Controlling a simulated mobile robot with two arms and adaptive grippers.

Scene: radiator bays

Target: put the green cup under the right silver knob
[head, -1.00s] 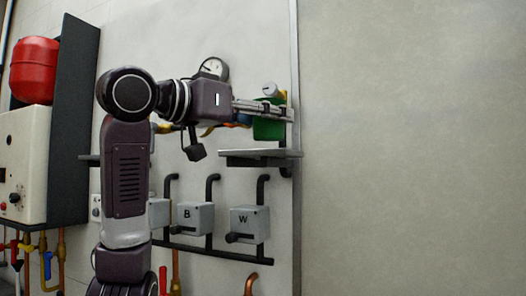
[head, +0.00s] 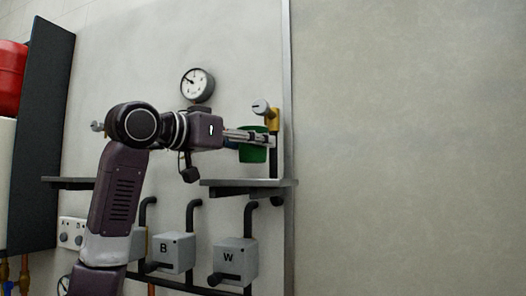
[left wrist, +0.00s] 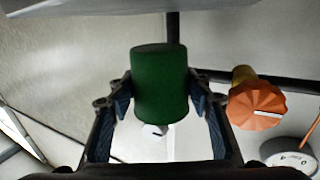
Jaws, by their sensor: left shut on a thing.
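My left gripper (head: 258,140) is shut on the green cup (head: 253,154), with a finger on each side of it in the left wrist view (left wrist: 160,100). The cup looks upright and hangs a little above the right-hand grey shelf (head: 222,184). The right silver knob (head: 261,107) sits on a yellow valve body above the cup and slightly to its right in the head view. In the left wrist view a silver knob (left wrist: 155,130) shows partly behind the cup. Whether the cup is straight below the knob I cannot tell. My right gripper is not in view.
Another silver knob (head: 97,126) is at left, beside my arm. A round gauge (head: 197,85) is on the wall. An orange knob (left wrist: 258,106) is beside the gripper. Grey boxes (head: 235,261) with black handles are below the shelf. A metal wall edge (head: 287,110) is at right.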

